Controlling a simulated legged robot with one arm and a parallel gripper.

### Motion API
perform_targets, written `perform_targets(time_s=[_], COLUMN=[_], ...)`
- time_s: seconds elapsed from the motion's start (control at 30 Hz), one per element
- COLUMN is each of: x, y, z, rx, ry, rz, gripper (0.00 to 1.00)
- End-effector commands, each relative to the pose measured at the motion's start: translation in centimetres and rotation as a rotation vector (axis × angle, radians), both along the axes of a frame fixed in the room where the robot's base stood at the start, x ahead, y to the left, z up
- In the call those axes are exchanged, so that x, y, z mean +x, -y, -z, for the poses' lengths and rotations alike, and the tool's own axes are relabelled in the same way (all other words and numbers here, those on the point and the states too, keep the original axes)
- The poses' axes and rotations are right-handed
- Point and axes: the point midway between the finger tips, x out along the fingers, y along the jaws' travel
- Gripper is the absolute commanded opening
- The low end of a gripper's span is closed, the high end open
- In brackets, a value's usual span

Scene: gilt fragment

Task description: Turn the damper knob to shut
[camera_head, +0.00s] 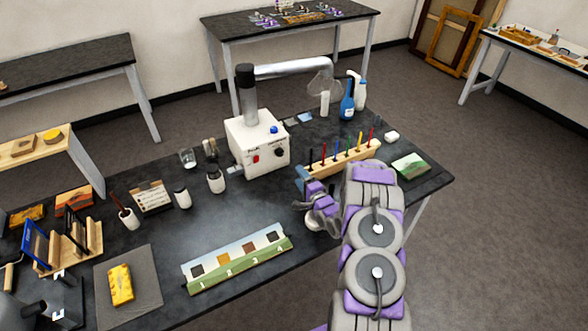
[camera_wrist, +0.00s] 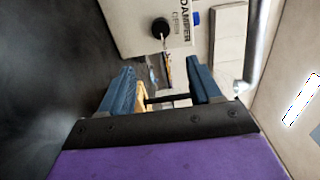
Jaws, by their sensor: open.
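The damper knob is a round black knob (camera_head: 279,152) on the front of a white box (camera_head: 249,131) with a duct pipe on top. In the wrist view the knob (camera_wrist: 160,28) is near the top, beside a sideways label reading DAMPER, with smaller lettering that looks like OPEN. A pale mark shows at the knob's edge; its exact setting is hard to tell. My gripper (camera_head: 304,181) is in front of and to the lower right of the box, apart from the knob. Its blue fingers (camera_wrist: 162,82) are open, with the knob beyond their tips and not between them.
A wooden rack (camera_head: 343,159) of coloured tools stands close beside my gripper on the right. A red switch (camera_head: 256,158) and a blue button (camera_head: 274,129) are on the box. Jars (camera_head: 216,182) stand left of it.

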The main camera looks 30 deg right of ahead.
Motion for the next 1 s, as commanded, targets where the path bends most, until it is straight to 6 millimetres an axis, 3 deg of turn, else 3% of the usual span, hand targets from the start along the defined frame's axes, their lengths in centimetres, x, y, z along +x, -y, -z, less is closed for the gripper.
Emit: perform_targets(time_s=[0.1, 0.3, 1.0], x=[-2.0, -3.6, -3.5], y=[0.2, 0.2, 0.1], z=[0.1, 0.2, -0.1], rx=[0.003, 0.002, -0.026], ry=[-0.002, -0.003, -0.021], rz=[0.003, 0.001, -0.002], gripper=[0.63, 0.63, 0.63])
